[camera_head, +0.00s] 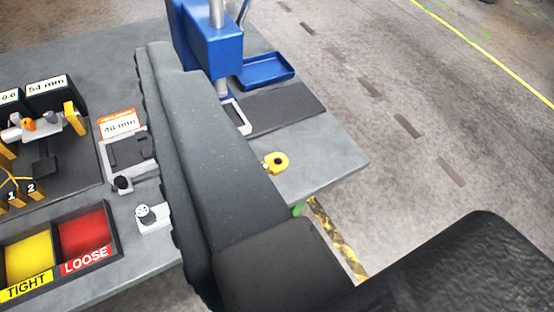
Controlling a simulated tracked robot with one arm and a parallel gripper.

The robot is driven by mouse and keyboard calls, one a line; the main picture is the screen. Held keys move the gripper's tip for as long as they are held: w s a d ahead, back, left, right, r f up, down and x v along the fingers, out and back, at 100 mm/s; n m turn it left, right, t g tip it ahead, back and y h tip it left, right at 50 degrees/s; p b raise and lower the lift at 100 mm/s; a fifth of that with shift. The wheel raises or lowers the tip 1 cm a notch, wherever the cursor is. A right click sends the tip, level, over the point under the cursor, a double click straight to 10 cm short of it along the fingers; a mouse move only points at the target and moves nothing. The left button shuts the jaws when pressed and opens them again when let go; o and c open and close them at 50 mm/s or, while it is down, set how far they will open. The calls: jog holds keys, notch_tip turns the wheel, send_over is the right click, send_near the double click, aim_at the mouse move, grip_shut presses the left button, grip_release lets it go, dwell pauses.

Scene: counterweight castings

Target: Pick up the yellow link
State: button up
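The yellow link (276,162) is a small rounded yellow piece with a hole. It lies on the grey table (335,160) near the right corner, just right of a long dark part. That long dark part with a ridged left edge seems to be one finger of my gripper (215,165). It crosses the middle of the view, and it partly covers the link's left side or lies close to it. Nothing held is visible.
A blue press (205,42) with a blue tray (265,71) and a dark mat (285,108) stand behind the link. On the left are TIGHT (28,258) and LOOSE (82,234) bins and gauges (130,153). The table around the link's right is clear.

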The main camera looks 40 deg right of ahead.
jog(key=w+d+f+h+p, duration=0.1)
jog(key=w+d+f, duration=0.3)
jog(key=d+f, duration=0.4)
jog(key=w+d+f+n+g+h, duration=0.1)
jog(key=w+d+f, duration=0.4)
jog(key=d+f, duration=0.3)
jog(key=w+d+f+h+p, duration=0.1)
jog(key=w+d+f, duration=0.3)
jog(key=d+f, duration=0.35)
notch_tip(320, 180, down, 9)
jog(key=d+n+y, duration=0.1)
jog(key=d+y, duration=0.1)
jog(key=d, duration=0.1)
jog(key=n+y, duration=0.1)
jog(key=y, duration=0.2)
send_near(274, 169)
notch_tip(274, 169, up, 4)
jog(key=s, duration=0.2)
notch_tip(274, 169, down, 3)
jog(key=s+a+t+y+p, duration=0.1)
jog(key=s+a+y, duration=0.1)
jog(key=s+a, duration=0.1)
jog(key=shift+b+x, duration=0.3)
jog(key=shift+x, duration=3.85)
jog(key=shift+a+b+x, duration=0.15)
jog(key=shift+x, duration=1.1)
jog(key=shift+a+b+x, duration=0.1)
jog(key=shift+b+x, duration=0.05)
jog(key=shift+x, duration=1.15)
jog(key=shift+r, duration=0.2)
